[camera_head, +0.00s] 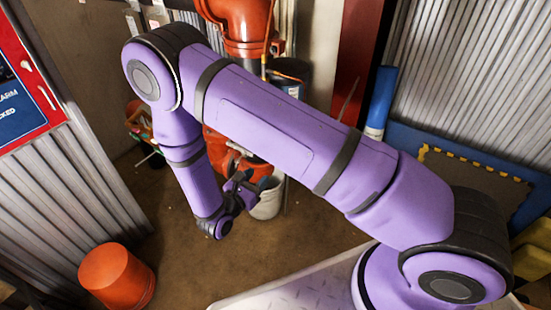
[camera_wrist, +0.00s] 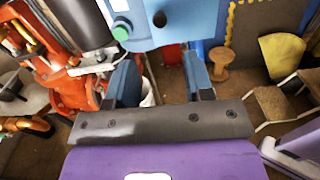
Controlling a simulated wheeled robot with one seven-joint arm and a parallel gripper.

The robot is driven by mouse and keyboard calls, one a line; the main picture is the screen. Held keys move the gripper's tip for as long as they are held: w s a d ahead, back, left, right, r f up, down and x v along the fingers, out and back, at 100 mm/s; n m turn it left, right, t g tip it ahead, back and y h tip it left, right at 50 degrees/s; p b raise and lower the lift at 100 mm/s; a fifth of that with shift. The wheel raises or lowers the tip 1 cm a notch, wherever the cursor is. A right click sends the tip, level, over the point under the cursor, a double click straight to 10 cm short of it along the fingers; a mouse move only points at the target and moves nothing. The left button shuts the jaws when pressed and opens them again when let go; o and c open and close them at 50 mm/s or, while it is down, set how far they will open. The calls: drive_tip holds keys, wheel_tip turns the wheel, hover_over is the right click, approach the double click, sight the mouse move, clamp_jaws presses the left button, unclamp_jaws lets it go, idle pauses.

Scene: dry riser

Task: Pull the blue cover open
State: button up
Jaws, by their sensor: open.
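A light blue panel (camera_wrist: 185,20), which looks like the blue cover, fills the top middle of the wrist view. It carries a green round button and a dark round fitting, and its upper part is cut off by the frame. I cannot tell whether it is open or shut. My gripper (camera_wrist: 160,65) is open, with its two blue-grey fingers apart below the panel's lower edge and nothing seen between them. I see no contact with the panel. In the head view my gripper (camera_head: 244,188) is small and partly dark, and I cannot make out the cover there.
Red piping (camera_wrist: 70,85) stands left of my gripper in the wrist view. A pale bucket (camera_head: 267,200) stands behind my gripper in the head view. An orange bucket (camera_head: 116,276) is at lower left. A chair-like yellow object (camera_wrist: 281,52) is at right. Floor between is clear.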

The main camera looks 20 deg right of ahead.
drive_tip(key=x, duration=0.9)
drive_tip(key=shift+w+d, duration=0.25)
drive_tip(key=shift+d, duration=0.05)
clamp_jaws()
